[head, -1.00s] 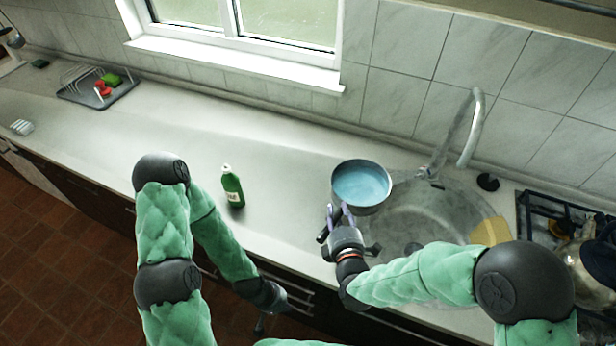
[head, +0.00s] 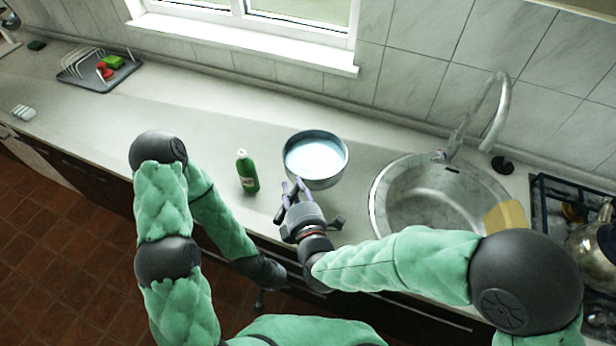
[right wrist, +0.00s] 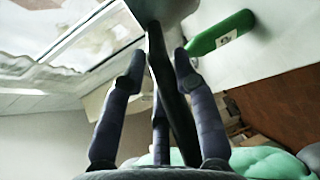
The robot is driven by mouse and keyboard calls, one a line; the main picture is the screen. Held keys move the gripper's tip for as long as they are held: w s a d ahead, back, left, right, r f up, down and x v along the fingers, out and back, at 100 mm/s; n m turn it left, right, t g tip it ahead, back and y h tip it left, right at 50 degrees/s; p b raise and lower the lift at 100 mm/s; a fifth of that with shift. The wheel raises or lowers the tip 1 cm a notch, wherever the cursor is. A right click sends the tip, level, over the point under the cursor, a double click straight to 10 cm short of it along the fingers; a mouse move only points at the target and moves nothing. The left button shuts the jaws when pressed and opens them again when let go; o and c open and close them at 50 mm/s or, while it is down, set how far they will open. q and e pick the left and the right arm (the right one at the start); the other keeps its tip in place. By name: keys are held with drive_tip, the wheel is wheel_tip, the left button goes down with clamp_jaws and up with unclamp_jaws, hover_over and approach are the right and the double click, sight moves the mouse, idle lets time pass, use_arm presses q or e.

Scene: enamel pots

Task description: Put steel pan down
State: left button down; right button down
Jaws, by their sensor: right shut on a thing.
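The steel pan (head: 316,178) is over the counter left of the sink in the head view, its inside light blue. It looks roughly level; I cannot tell whether its base touches the counter. My right gripper (head: 292,192) is shut on the pan's handle, on the near side of the pan. In the right wrist view the dark handle (right wrist: 172,95) runs between the fingers, and the pan's underside (right wrist: 160,8) shows at the top edge. My left gripper (head: 262,300) hangs low at the counter's front edge; its fingers are too small and dark to read.
A green bottle (head: 247,172) stands just left of the pan. The round sink (head: 385,190) with its tap (head: 490,110) lies to the right, a yellow sponge (head: 507,216) at its rim. A stove (head: 560,190) is far right. The counter farther left is largely clear, up to a dish rack (head: 95,70).

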sight(314, 171)
drive_tip(key=w+d+f+b, duration=0.1)
drive_tip(key=w, duration=0.1)
drive_tip(key=w+d+f+b, duration=0.1)
drive_tip(key=w, duration=0.2)
drive_tip(key=w+d+f+b, duration=0.1)
drive_tip(key=w+f, duration=0.1)
drive_tip(key=w, duration=0.1)
drive_tip(key=shift+w, duration=0.2)
drive_tip(key=w+f, duration=0.1)
drive_tip(key=f, duration=0.1)
drive_tip(key=w+d+f+b, duration=0.1)
drive_tip(key=w+f, duration=0.1)
drive_tip(key=shift+w+d+b, duration=0.1)
drive_tip(key=shift+w+b, duration=0.15)
drive_tip(key=shift+b, duration=0.05)
drive_tip(key=f, duration=0.1)
drive_tip(key=f+b, duration=0.1)
drive_tip(key=f, duration=0.2)
drive_tip(key=shift+w+d+b, duration=0.15)
drive_tip(key=shift+w+b, duration=0.2)
drive_tip(key=shift+b, duration=0.05)
drive_tip(key=shift+f, duration=0.1)
drive_tip(key=c, duration=1.4)
unclamp_jaws()
drive_tip(key=shift+s+f, duration=0.2)
drive_tip(key=shift+f, duration=0.2)
drive_tip(key=o, duration=0.5)
drive_tip(key=shift+c, duration=0.2)
